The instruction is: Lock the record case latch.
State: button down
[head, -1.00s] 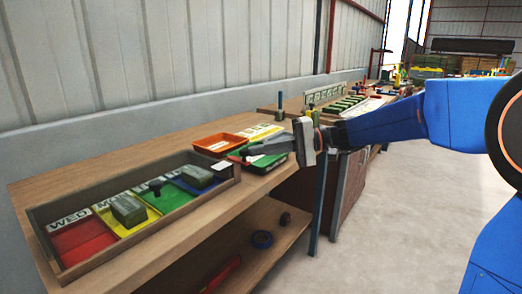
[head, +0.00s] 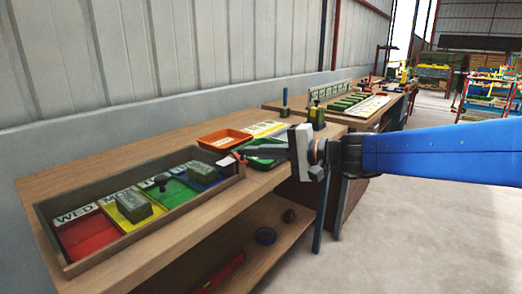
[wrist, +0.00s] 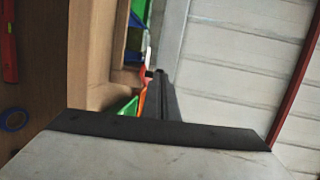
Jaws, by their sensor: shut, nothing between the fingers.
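My gripper (head: 240,153) is shut and empty, reaching left over the bench just beyond the right end of a shallow wooden case (head: 70,268). The case has red, yellow, green and blue sections with day labels. A small red-and-white piece (head: 228,161) shows at my fingertips; I cannot tell whether they touch it. No latch can be made out clearly, and I cannot tell which thing is the record case. In the wrist view my dark fingers (wrist: 157,85) are together, with small red and white parts by their tips.
Grey-green blocks (head: 134,206) and a dark knob (head: 161,183) sit in the case. An orange tray (head: 222,139) and a green tray (head: 262,162), partly hidden by my gripper, lie behind. The shelf below holds a blue tape roll (head: 265,236). The wall runs close behind.

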jog(key=shift+s+a+m+t+h, duration=0.45)
jog(key=shift+m+t, duration=0.25)
jog(key=shift+t, duration=0.2)
jog(key=s+a, duration=0.1)
jog(key=a, duration=0.5)
jog(key=shift+s+a, duration=0.1)
dwell(1.1)
